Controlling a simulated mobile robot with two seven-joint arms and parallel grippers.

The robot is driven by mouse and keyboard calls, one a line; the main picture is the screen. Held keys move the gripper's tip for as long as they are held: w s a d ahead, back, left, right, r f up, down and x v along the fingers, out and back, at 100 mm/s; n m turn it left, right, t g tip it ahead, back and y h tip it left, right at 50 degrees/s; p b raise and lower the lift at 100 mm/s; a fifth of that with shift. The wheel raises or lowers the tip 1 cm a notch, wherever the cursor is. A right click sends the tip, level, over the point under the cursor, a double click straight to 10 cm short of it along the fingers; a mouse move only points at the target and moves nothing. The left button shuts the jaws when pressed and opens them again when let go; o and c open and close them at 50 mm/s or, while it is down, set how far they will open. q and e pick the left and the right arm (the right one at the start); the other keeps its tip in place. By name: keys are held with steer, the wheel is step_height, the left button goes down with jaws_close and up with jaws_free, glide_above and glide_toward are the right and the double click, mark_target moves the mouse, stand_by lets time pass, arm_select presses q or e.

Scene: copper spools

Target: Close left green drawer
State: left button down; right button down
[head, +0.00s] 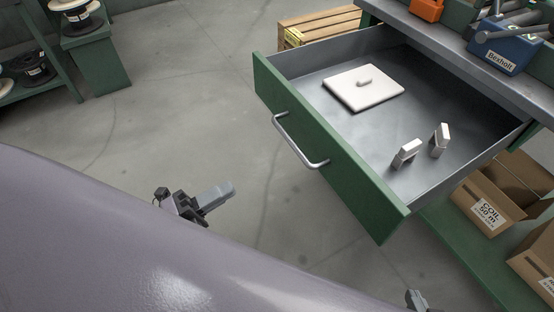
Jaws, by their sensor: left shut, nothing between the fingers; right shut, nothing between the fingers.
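The green drawer (352,188) is pulled well out from under the workbench at the upper right. Its front carries a silver bar handle (300,141). Inside the grey tray lie a flat white square piece with a small knob (363,87) and two small pale blocks (405,153). My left gripper (226,191) is shut and empty. In the picture it is left of and below the handle, apart from the drawer front. My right gripper (416,299) is shut at the bottom edge, mostly cut off, below the drawer's near corner.
A blue toolbox (503,50) and tools sit on the grey bench top. Cardboard boxes (488,210) stand on a green shelf below the drawer. Spools (78,14) stand on green shelving at upper left. The floor between is clear.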

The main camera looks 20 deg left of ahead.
arm_select(q)
steer(key=x, duration=1.4)
arm_select(e)
steer(key=shift+r, duration=0.1)
